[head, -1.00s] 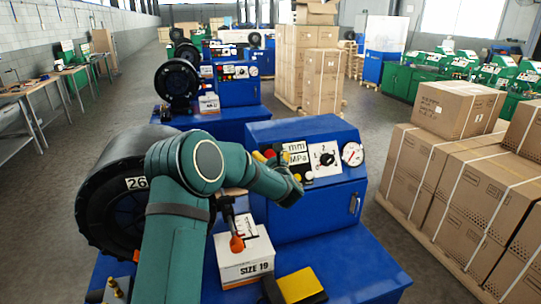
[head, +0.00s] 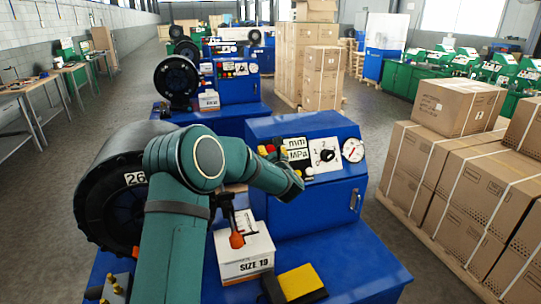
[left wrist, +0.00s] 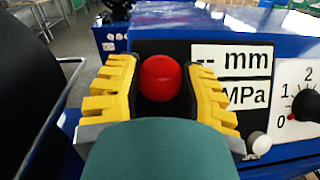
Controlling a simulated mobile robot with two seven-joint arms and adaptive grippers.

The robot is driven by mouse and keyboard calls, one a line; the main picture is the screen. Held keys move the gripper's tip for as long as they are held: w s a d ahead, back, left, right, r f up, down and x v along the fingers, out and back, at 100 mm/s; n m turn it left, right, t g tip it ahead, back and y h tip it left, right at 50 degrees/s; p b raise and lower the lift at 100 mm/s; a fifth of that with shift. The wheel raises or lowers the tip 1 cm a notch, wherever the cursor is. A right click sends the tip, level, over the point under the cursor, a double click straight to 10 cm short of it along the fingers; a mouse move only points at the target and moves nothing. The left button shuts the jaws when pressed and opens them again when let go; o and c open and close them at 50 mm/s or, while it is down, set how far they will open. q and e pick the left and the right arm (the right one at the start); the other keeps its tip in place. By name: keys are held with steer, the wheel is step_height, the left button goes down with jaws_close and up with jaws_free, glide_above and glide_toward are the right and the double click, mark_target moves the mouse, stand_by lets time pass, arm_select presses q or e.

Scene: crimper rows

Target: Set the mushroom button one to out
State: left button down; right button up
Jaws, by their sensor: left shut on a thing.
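The red mushroom button (left wrist: 159,77) stands on the dark panel of the nearest blue machine (head: 310,208). In the left wrist view it sits between the two yellow ribbed fingers of my left gripper (left wrist: 160,88). The fingers are shut on its sides. In the head view the left gripper (head: 268,152) reaches the panel's left end, and my green arm and wrist hide part of it. How far out the button stands cannot be told. My right gripper is not in view.
A mm/MPa display (head: 297,149), a selector dial (head: 325,156) and a gauge (head: 353,150) lie right of the button. A white knob (left wrist: 258,143) is close to the right finger. A SIZE 19 box (head: 244,262) and a yellow-topped block (head: 301,282) stand below.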

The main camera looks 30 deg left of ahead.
arm_select(q)
steer(key=shift+s+d+r, duration=0.1)
steer(key=shift+d+r, duration=0.05)
steer(key=shift+d, duration=0.05)
steer(key=shift+r, duration=0.1)
steer(key=shift+c, duration=2.2)
jaws_free()
steer(key=shift+s, duration=0.1)
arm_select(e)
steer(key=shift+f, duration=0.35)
arm_select(q)
steer(key=v, duration=1.2)
